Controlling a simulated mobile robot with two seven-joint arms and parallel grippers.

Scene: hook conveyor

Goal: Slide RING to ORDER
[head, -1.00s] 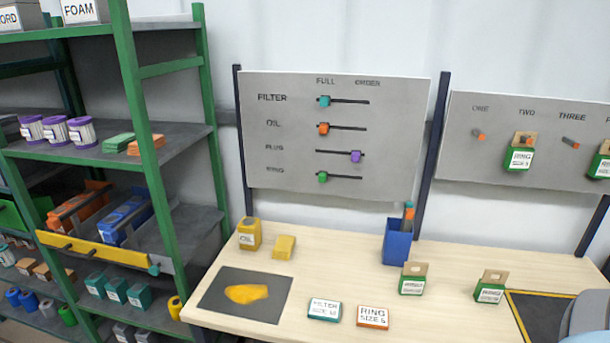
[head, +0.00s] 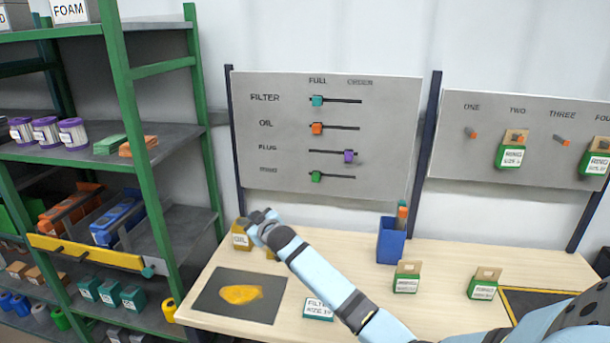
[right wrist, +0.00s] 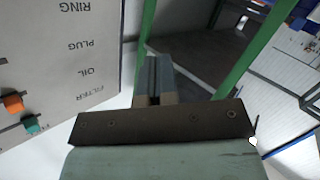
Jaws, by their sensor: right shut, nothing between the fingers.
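The grey slider board (head: 380,95) has rows FILTER, OIL, PLUG and RING, with columns FULL and ORDER. The green RING slider (head: 316,176) sits at the left, FULL end of its track. The teal FILTER slider (head: 317,100) and orange OIL slider (head: 317,128) are also at FULL. The purple PLUG slider (head: 349,156) is toward ORDER. My right gripper (head: 262,218) is shut and empty, below and left of the RING slider, apart from the board. In the right wrist view its fingers (right wrist: 155,80) are together beside the board, which appears upside down. My left gripper is not in view.
A blue bin (head: 391,241) with upright items stands on the table right of my arm. A yellow OIL box (head: 240,236) is close behind my gripper. A dark mat (head: 210,300) with a yellow patch lies in front. Green-framed shelves (head: 122,100) stand left.

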